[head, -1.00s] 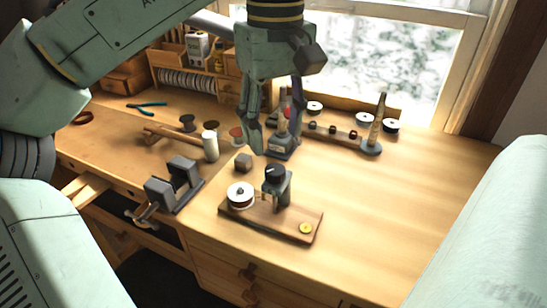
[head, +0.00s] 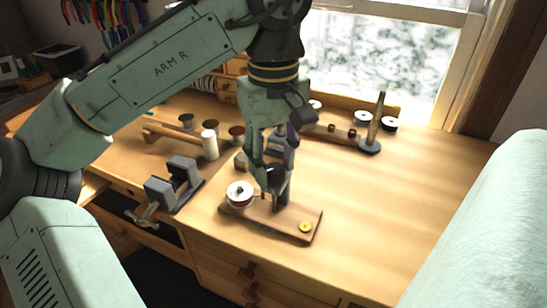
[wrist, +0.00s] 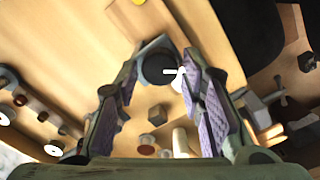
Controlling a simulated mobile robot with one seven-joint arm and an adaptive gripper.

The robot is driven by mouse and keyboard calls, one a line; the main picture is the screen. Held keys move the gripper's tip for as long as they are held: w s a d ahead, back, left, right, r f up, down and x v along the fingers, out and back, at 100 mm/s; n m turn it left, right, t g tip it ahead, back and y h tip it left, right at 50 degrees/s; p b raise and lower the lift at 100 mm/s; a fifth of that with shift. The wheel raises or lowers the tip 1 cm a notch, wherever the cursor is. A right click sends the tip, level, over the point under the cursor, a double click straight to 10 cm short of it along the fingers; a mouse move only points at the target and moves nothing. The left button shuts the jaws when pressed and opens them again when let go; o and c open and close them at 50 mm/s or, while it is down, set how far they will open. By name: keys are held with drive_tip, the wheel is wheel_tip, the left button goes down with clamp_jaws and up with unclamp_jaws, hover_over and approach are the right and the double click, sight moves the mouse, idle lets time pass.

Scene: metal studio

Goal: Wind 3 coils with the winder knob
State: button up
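The winder is a wooden board (head: 262,214) near the front of the bench, carrying a white-flanged spool (head: 240,190) at its left, a grey post (head: 284,192) and a yellow button (head: 305,227) at its right. My gripper (head: 263,178) is over the post, pointing down. The knob is hidden behind the fingers in the head view. In the wrist view the round black knob (wrist: 158,67) lies between the spread, purple-padded fingers of my gripper (wrist: 160,84), with gaps beside it. The spool is partly covered by the right finger there.
A grey clamp (head: 172,184) stands left of the winder. A white cylinder (head: 210,144) and several small spools stand behind. The bench's right side is clear.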

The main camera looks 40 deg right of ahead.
clamp_jaws()
drive_tip(key=shift+m, duration=0.3)
